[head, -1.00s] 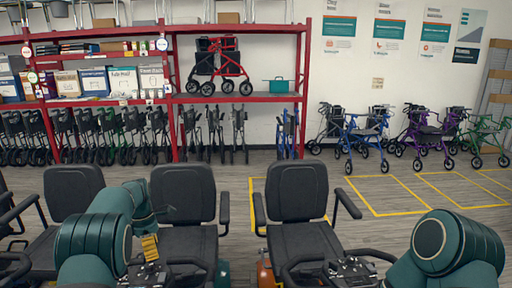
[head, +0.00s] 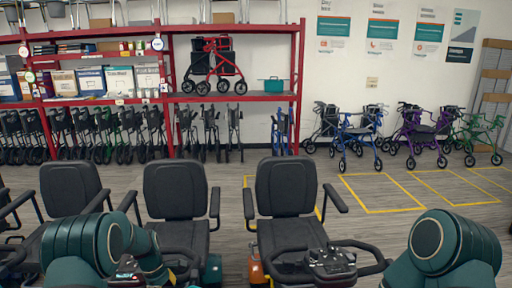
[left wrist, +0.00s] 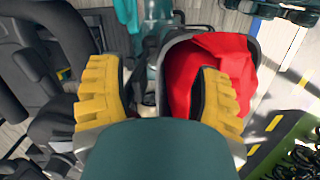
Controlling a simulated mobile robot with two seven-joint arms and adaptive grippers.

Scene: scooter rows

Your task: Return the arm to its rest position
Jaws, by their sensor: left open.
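My left arm (head: 95,245) is bent low at the left of the head view, in front of the scooter seats. Its gripper is mostly hidden there.
Black scooter seats, one in the middle (head: 178,190) and one right of it (head: 287,187), stand close ahead. A scooter's handlebar console (head: 330,262) is near my right arm. A red shelf rack (head: 235,97) and several rollators stand at the wall. Yellow-marked floor (head: 385,190) is clear.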

